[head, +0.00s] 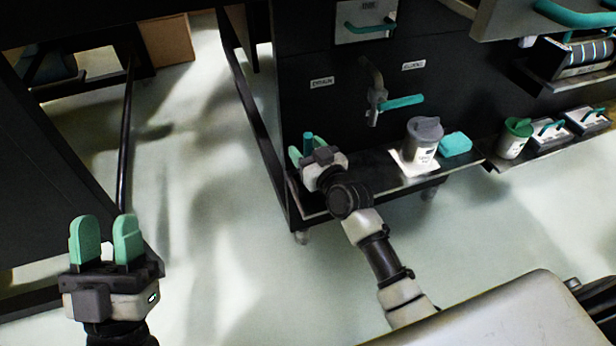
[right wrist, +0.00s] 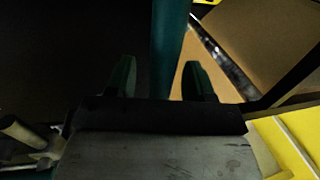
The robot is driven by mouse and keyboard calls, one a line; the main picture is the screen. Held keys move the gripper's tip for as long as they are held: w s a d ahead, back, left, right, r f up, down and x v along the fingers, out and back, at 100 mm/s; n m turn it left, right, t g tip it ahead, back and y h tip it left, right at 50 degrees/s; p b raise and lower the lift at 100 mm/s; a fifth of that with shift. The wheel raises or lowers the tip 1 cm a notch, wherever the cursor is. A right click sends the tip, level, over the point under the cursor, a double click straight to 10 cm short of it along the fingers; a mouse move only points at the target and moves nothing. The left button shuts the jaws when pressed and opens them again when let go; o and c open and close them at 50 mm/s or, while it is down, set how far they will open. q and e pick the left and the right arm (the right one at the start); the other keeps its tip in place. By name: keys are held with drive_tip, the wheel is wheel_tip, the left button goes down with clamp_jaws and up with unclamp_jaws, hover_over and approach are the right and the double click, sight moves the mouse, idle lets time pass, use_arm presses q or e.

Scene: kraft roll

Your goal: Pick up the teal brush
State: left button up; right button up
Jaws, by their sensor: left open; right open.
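A teal upright rod (head: 308,142), which looks like the brush's handle, stands at the left end of the narrow metal shelf. My right gripper (head: 302,157) is there, open, with the rod between or just beyond its green fingers. In the right wrist view the teal rod (right wrist: 169,45) rises between the two open fingers (right wrist: 160,80), with a gap on each side. The lower part of the brush is hidden behind my gripper. My left gripper (head: 107,240) is open and empty at the lower left, over the floor, far from the brush.
On the metal shelf (head: 375,180), right of my right gripper, stand a grey-lidded canister (head: 422,143) on a white sheet and a teal block (head: 455,144). A tap with a teal handle (head: 402,102) juts from the dark cabinet above. A green-lidded cup (head: 514,138) stands further right.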

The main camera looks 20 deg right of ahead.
drive_tip(key=shift+w+a, duration=0.15)
drive_tip(key=shift+w, duration=0.5)
drive_tip(key=c, duration=1)
drive_tip(key=shift+r, duration=0.2)
